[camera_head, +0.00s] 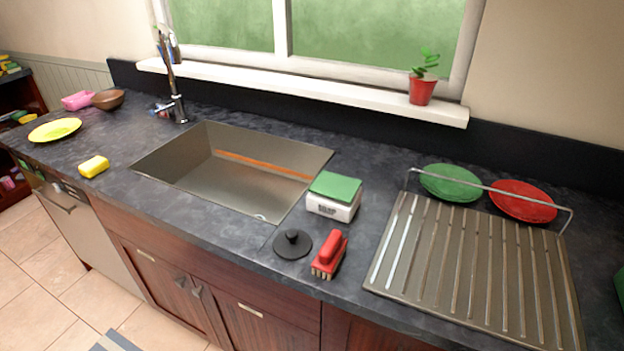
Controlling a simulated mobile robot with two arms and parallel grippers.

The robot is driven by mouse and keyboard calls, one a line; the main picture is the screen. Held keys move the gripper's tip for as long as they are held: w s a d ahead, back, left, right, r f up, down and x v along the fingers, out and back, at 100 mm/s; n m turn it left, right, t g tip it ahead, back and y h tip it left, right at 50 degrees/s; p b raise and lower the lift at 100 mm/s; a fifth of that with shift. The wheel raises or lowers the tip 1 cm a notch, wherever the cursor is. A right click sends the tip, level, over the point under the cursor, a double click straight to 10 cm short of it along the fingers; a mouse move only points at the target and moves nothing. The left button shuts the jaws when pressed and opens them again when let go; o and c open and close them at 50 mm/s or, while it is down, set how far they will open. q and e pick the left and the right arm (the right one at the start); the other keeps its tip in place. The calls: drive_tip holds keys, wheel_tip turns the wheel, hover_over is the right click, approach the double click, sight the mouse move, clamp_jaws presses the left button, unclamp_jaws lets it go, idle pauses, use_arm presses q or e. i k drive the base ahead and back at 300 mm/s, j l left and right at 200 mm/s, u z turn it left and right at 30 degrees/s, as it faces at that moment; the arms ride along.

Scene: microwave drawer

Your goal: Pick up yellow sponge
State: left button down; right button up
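A small yellow sponge (94,166) lies on the dark countertop, left of the sink and close to the counter's front edge. Nothing touches it and its top is clear. Neither of my grippers shows in the head view, so their state cannot be seen.
The sink (235,170) is right of the sponge, with a faucet (174,85) behind. A yellow plate (55,130), pink item (77,100) and brown bowl (108,99) stand further left. A soap box (334,197), black lid (292,244), red brush (329,255) and drying rack (480,262) are right.

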sight(92, 168)
drive_tip(key=u, duration=1.4)
